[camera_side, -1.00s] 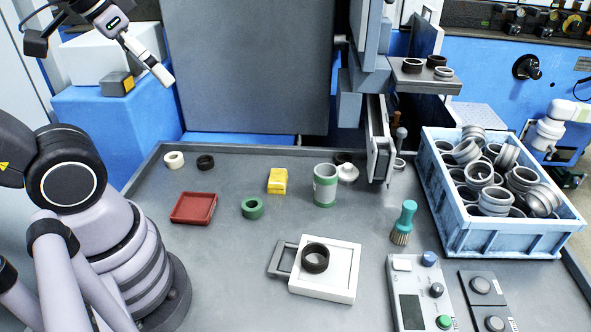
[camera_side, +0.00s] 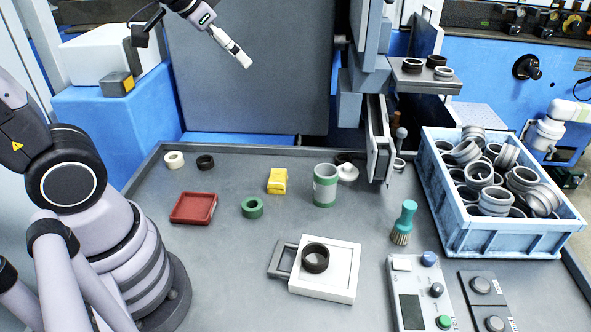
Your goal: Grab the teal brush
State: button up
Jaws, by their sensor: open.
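The teal brush (camera_side: 405,219) stands upright on the grey table, bristles down, right of the middle. It has a teal handle and tan bristles, and nothing touches it. My gripper (camera_side: 246,63) is high at the upper left, in front of the grey machine panel. It is open and empty, far above and to the left of the brush. The gap between its fingers is hard to make out from this side.
A blue crate (camera_side: 512,247) of metal rings stands right of the brush. A control box (camera_side: 411,300) lies just in front of it. A white plate (camera_side: 342,286) with a dark ring and a green-grey can (camera_side: 325,186) are to its left. A machine lever (camera_side: 399,146) rises behind.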

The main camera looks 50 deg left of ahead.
aim_at(410, 205)
jog(key=w+d+f+m+t+h, duration=0.25)
jog(key=w+f, duration=0.35)
jog(key=w, duration=0.4)
jog(key=w+d+f+m+t+h, duration=0.1)
jog(key=w+d+f+m, duration=0.25)
jog(key=w+f, duration=0.45)
jog(key=s+d+f+t+h, duration=0.1)
jog(key=s+d+f+h, duration=0.1)
jog(key=d+f+h, duration=0.5)
jog(key=s+d+f+t+h, duration=0.1)
jog(key=d+f+h, duration=0.1)
jog(key=f, duration=1)
jog(key=shift+m, duration=0.4)
jog(key=x, duration=1.3)
jog(key=shift+d+r, duration=0.3)
grip_shut()
